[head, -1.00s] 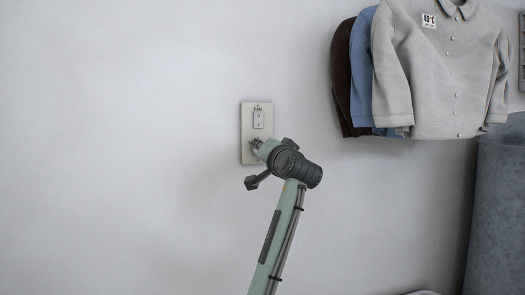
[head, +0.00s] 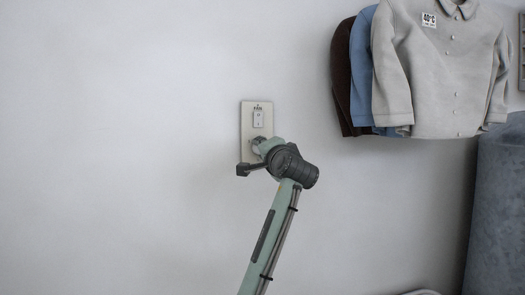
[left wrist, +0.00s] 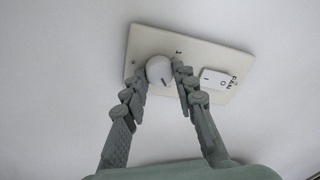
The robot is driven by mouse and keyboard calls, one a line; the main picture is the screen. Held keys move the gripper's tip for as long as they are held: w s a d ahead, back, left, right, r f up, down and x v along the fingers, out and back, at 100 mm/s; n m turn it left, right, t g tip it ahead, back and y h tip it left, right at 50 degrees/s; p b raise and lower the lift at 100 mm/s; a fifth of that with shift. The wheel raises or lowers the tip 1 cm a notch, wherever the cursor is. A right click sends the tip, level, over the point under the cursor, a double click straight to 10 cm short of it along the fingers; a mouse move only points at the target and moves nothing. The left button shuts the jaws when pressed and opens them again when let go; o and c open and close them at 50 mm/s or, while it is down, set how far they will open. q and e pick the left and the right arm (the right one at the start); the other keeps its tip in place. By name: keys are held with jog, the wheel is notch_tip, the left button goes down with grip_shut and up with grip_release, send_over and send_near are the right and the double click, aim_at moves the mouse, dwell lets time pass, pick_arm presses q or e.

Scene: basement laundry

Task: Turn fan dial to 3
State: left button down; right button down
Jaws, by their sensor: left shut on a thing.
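The fan's wall plate (head: 247,125) is on the white wall in the head view, marked FAN at the top. It also shows in the left wrist view (left wrist: 150,41). The white round dial (left wrist: 159,69) has a short dark line on its face; a "1" is printed on the plate near it, and other numbers cannot be made out. My left gripper (left wrist: 158,76) is shut on the dial, one finger on each side. In the head view my left gripper (head: 257,144) is at the plate's lower part and hides most of the dial. My right gripper is not in view.
A white rocker switch (head: 258,118) is above the dial on the same plate. Brown, blue and grey shirts (head: 440,70) hang to the right. A large grey-blue container (head: 498,215) stands at the right edge. The wall to the left is bare.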

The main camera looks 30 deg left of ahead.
pick_arm(q)
jog(key=shift+f, duration=0.1)
jog(key=c, duration=1.2)
grip_release()
jog(key=r+v, duration=0.1)
jog(key=v, duration=1.1)
jog(key=shift+f, duration=0.4)
